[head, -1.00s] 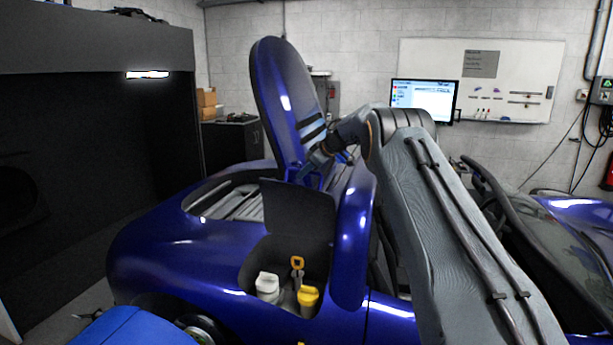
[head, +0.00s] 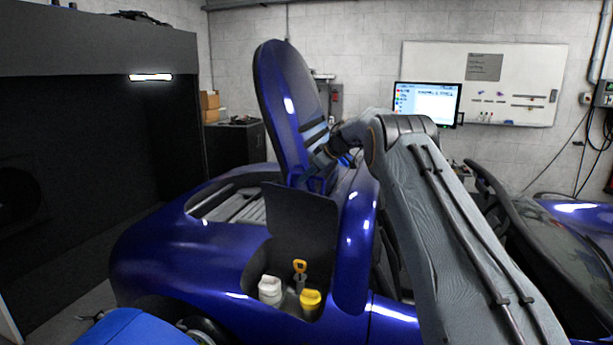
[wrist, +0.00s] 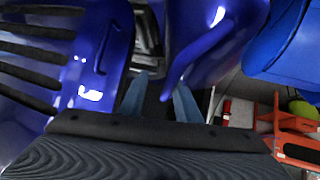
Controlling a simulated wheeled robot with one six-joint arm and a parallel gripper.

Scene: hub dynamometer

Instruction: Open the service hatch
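The blue car's side compartment (head: 258,285) is uncovered and shows a white cap (head: 270,289), a yellow cap (head: 310,300) and a yellow-handled part (head: 300,268). A dark flat panel (head: 302,215) stands upright above it; I take this panel to be the service hatch, standing open. My gripper (head: 315,178) is just above and behind that panel, partly hidden by it and the arm. In the wrist view, the two blue-grey fingers (wrist: 159,90) are apart, with a dark gap and no clearly held thing between them. I cannot tell whether they touch the panel.
A tall blue cover (head: 285,100) stands raised behind my gripper. A rounded blue body part (head: 355,245) is close to the compartment's right. A blue object (head: 130,328) is at the lower left. The wrist view shows an orange stand (wrist: 295,135) at right.

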